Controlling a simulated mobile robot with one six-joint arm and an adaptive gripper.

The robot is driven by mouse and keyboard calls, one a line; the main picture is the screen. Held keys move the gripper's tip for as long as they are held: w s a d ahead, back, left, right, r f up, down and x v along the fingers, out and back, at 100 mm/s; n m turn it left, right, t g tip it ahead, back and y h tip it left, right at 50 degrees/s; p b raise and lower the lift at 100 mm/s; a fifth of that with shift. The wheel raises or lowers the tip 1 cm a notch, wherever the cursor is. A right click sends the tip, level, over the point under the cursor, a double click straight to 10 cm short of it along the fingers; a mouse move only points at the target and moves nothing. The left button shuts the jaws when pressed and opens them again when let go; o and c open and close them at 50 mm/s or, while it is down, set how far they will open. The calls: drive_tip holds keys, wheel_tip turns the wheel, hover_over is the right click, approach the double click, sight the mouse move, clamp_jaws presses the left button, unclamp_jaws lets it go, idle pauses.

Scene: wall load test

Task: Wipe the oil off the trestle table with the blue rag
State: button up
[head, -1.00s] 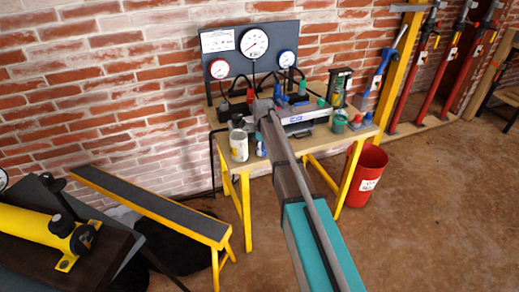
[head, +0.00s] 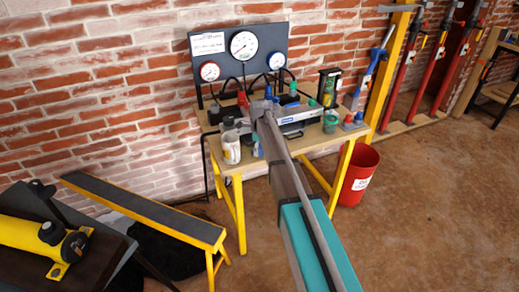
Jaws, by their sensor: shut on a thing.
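The trestle table (head: 320,146) stands against the brick wall in the head view, with a pale wooden top and yellow legs. My arm reaches forward over it, and my gripper (head: 262,108) is at its far end, above the tabletop among the things there. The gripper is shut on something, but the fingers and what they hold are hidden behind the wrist. I cannot make out the blue rag for certain; small blue patches show beside the gripper. I cannot make out any oil; much of the tabletop is covered or hidden by my arm.
A gauge board (head: 217,68) stands at the back of the table. A white can (head: 231,148), a green tub (head: 330,122) and several bottles crowd the top. A red bucket (head: 356,178) stands to its right, a low bench (head: 140,206) to its left. The floor at right is clear.

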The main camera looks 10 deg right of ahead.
sight(250, 155)
drive_tip(key=shift+a, duration=0.1)
drive_tip(key=shift+s+a, duration=0.25)
drive_tip(key=shift+a, duration=0.7)
drive_tip(key=shift+s+a, duration=0.25)
drive_tip(key=shift+a, duration=0.65)
drive_tip(key=shift+r, duration=0.1)
drive_tip(key=shift+r+p, duration=3)
drive_tip(key=shift+p, duration=0.15)
drive_tip(key=shift+r+p, duration=1.5)
